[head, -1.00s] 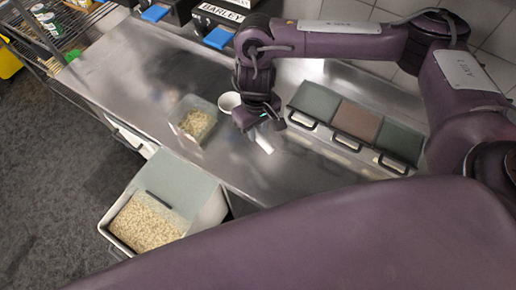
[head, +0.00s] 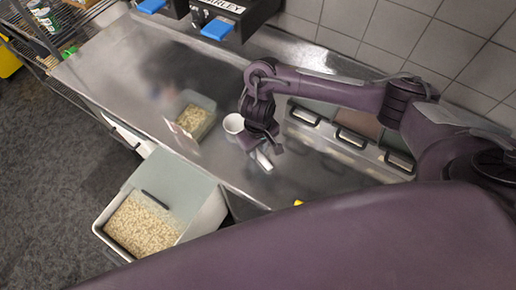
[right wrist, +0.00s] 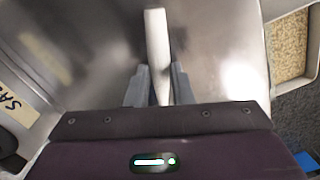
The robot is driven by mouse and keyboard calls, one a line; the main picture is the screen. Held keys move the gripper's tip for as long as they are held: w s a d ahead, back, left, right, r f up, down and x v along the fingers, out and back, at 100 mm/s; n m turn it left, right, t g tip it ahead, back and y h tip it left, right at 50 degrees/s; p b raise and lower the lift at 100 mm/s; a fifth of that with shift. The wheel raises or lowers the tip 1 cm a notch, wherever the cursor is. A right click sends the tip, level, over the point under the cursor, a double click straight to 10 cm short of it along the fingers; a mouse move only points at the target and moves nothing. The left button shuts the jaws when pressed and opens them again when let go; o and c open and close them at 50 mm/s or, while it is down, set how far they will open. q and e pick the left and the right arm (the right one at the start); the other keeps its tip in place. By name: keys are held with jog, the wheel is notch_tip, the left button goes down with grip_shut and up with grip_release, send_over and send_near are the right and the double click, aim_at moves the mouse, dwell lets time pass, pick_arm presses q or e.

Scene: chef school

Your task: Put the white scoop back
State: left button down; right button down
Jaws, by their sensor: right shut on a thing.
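My right gripper (head: 260,150) is shut on the white scoop, over the steel counter. The scoop's round white bowl (head: 233,123) shows at the left of the gripper, and the end of its pale handle sticks out at the lower right. In the right wrist view, the handle (right wrist: 157,40) runs straight out from between the fingers (right wrist: 158,88); the bowl is not seen there. I cannot tell how high the scoop is above the counter. My left gripper is not in view.
A clear box with grain (head: 195,116) stands on the counter (head: 115,75), left of the scoop. An open grain bin (head: 96,225) is below the counter's front edge. Lidded bins with black handles (head: 350,138) line the right back. Dispensers (head: 246,14) hang at the back.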

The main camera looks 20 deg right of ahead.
jog(key=c, duration=1.3)
grip_release()
jog(key=shift+f, duration=0.1)
jog(key=shift+o, duration=0.2)
notch_tip(320, 180, up, 12)
jog(key=p, duration=0.3)
jog(key=shift+w+p, duration=0.2)
jog(key=shift+p, duration=0.2)
